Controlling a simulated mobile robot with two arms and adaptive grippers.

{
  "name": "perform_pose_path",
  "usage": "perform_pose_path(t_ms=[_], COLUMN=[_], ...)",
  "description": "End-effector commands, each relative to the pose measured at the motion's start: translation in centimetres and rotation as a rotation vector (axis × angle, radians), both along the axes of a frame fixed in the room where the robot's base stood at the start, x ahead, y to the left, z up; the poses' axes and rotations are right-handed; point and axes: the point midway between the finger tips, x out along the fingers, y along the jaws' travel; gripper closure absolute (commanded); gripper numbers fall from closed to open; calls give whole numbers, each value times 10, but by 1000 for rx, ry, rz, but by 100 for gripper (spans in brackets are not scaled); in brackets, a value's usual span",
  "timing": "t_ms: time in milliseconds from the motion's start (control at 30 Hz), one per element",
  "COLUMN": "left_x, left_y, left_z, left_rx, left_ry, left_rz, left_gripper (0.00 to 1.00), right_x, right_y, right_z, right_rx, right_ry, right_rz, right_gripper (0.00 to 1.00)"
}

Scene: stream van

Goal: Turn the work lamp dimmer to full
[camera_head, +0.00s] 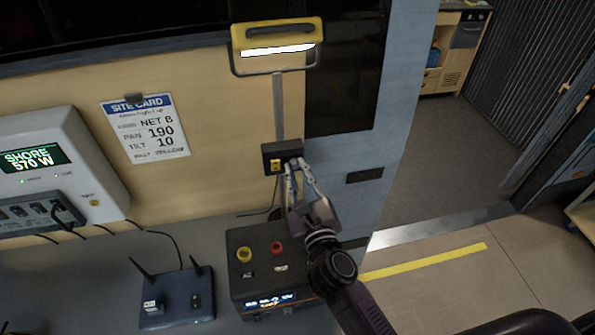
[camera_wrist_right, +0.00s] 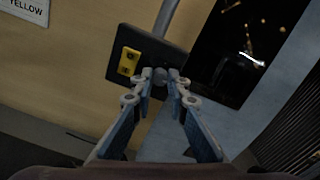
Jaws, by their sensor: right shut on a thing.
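The yellow work lamp (camera_head: 276,37) is mounted high on the wall, and its strip is lit white. A grey conduit runs down from it to a black dimmer box (camera_head: 270,156) with a yellow switch on its left side. The box also shows in the right wrist view (camera_wrist_right: 117,72). My right gripper (camera_head: 291,164) is at the right side of the box face. Its fingertips (camera_wrist_right: 159,82) are closed around a small round grey knob (camera_wrist_right: 159,74), which they partly hide. The knob's pointer cannot be made out. My left gripper is not in view.
Below the box stands a black power unit (camera_head: 240,272) with yellow and red knobs. A router (camera_head: 176,300) with antennas is to its left. A white panel (camera_head: 60,150) reads SHORE 570 W, beside a site card (camera_head: 146,128). Open floor lies to the right.

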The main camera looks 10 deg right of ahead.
Motion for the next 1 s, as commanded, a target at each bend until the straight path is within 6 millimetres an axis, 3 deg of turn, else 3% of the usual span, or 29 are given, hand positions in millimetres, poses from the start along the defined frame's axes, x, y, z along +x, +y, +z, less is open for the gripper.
perform_pose_path(t_ms=[400, 900, 933, 1000], left_x=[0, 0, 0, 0], left_y=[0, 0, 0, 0], left_z=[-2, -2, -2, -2], left_rx=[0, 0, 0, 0], left_ry=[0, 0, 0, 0], left_rz=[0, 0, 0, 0], left_gripper=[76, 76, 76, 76], right_x=[0, 0, 0, 0], right_y=[0, 0, 0, 0], right_z=[0, 0, 0, 0], right_rx=[157, 172, 172, 171], right_ry=[-1, -1, -1, -1], right_rz=[0, 0, 0, 0], right_gripper=[100, 100, 82, 78])
